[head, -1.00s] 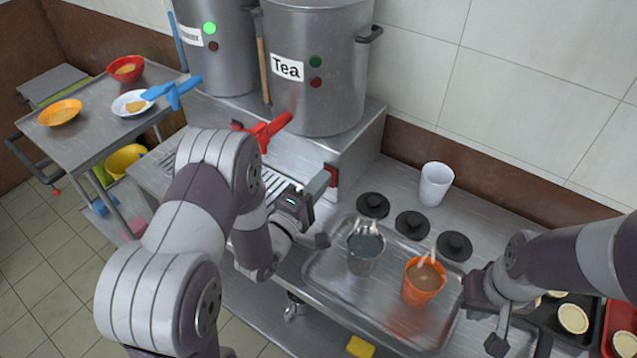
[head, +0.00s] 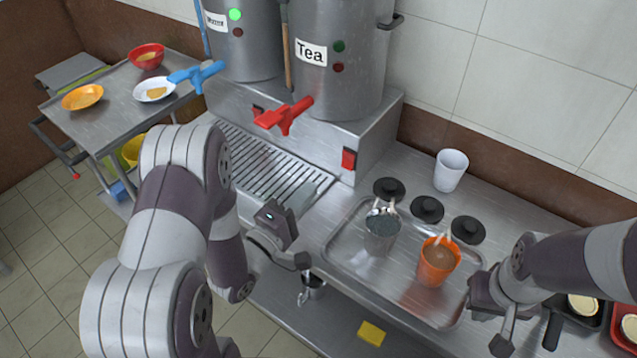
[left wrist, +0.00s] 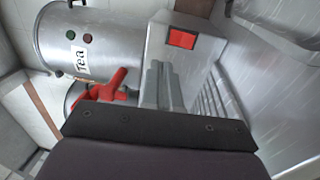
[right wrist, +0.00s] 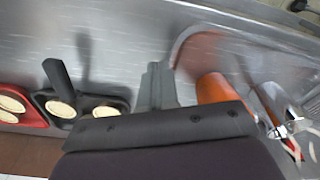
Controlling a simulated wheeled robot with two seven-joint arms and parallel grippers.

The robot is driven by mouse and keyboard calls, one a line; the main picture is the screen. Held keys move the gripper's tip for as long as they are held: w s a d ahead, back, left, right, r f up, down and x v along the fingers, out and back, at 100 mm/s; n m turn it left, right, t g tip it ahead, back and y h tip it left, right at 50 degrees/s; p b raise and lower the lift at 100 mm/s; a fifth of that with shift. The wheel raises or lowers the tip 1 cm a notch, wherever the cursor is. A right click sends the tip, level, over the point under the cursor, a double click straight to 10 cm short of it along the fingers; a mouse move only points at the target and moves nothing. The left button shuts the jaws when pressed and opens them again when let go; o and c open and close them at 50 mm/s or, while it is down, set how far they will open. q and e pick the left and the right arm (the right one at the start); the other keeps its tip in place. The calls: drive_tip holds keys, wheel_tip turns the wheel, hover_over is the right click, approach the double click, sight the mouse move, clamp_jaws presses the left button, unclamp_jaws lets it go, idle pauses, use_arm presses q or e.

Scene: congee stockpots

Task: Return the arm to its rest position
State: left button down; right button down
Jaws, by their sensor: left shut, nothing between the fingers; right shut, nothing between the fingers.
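My left gripper (head: 303,198) is shut and empty in front of the Tea stockpot's base, near the drip grate. Its closed fingers (left wrist: 160,85) show in the left wrist view. My right gripper (head: 480,288) is shut and empty beside the orange cup (head: 437,268). Its closed fingers (right wrist: 155,85) show in the right wrist view, with the orange cup (right wrist: 213,88) right of them and apart in the picture. The orange cup holds brown liquid and stands upright on the metal tray (head: 345,255). A steel cup (head: 381,240) stands upright there too.
The Tea stockpot (head: 340,75) has a red tap (head: 284,116); the pot to its left has a blue tap (head: 197,75). A white cup (head: 450,170) and black lids (head: 427,209) stand behind the tray. A dark pan (head: 572,325) lies at right. A side table (head: 115,105) holds bowls.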

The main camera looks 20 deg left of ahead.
drive_tip(key=shift+s+a+r, duration=0.1)
drive_tip(key=shift+s+a, duration=0.05)
drive_tip(key=shift+s, duration=0.25)
drive_tip(key=shift+w, duration=0.3)
use_arm(q)
drive_tip(key=shift+s+a+r, duration=0.1)
drive_tip(key=shift+s+a, duration=0.05)
drive_tip(key=shift+s, duration=0.3)
drive_tip(key=shift+s+a+r, duration=0.1)
drive_tip(key=shift+s+a, duration=0.05)
drive_tip(key=shift+s, duration=0.3)
use_arm(e)
drive_tip(key=shift+s, duration=0.1)
use_arm(q)
drive_tip(key=shift+s, duration=0.1)
